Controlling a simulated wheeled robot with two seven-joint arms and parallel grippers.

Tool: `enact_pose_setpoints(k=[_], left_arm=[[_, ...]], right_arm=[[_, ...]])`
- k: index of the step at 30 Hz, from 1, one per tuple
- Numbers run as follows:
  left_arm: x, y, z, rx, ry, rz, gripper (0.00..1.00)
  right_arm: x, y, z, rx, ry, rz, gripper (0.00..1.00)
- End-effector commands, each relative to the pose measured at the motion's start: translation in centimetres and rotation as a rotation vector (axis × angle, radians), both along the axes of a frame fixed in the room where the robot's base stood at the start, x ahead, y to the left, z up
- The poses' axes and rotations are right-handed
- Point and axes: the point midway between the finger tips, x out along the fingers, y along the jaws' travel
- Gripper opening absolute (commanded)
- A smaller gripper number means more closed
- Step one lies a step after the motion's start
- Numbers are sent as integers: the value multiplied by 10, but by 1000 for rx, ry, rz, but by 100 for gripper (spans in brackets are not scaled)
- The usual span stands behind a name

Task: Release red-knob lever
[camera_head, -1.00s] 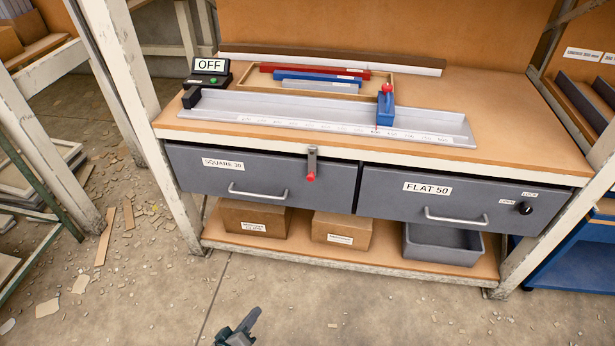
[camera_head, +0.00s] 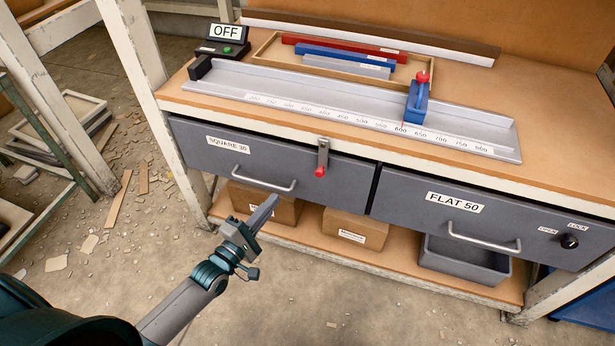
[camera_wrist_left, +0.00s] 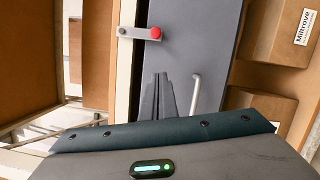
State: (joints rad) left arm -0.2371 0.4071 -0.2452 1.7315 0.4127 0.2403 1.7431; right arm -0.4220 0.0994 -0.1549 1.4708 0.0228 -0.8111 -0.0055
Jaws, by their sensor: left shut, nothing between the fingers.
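The red-knob lever is a short grey metal latch (camera_head: 323,152) at the top right of the SQUARE 30 drawer (camera_head: 275,165). It hangs down, and its red knob (camera_head: 320,171) is at the lower end. The lever also shows in the left wrist view (camera_wrist_left: 133,33), with the red knob (camera_wrist_left: 156,33) on its right end. My left gripper (camera_head: 268,207) is shut and empty, in front of the drawer, below and left of the knob and apart from it. Its fingers show in the wrist view (camera_wrist_left: 158,80). My right gripper is not in view.
The FLAT 50 drawer (camera_head: 480,215) is at the right, with a black lock knob (camera_head: 569,242). A blue stop with a red ball (camera_head: 417,103) sits on the measuring rail (camera_head: 300,96). Cardboard boxes (camera_head: 357,228) and a grey bin (camera_head: 465,262) fill the lower shelf.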

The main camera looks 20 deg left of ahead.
Motion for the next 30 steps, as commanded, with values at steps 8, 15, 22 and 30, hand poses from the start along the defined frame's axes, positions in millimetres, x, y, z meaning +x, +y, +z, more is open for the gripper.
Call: enact_pose_setpoints(k=[8,15,22,30], left_arm=[[2,-1,0,2,-1,0,0],[17,-5,1,2,-1,1,0],[50,-14,4,2,-1,0,0],[96,-27,7,2,0,1,0]], right_arm=[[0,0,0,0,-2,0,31],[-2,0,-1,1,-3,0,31],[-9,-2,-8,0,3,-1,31],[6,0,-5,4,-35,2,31]])
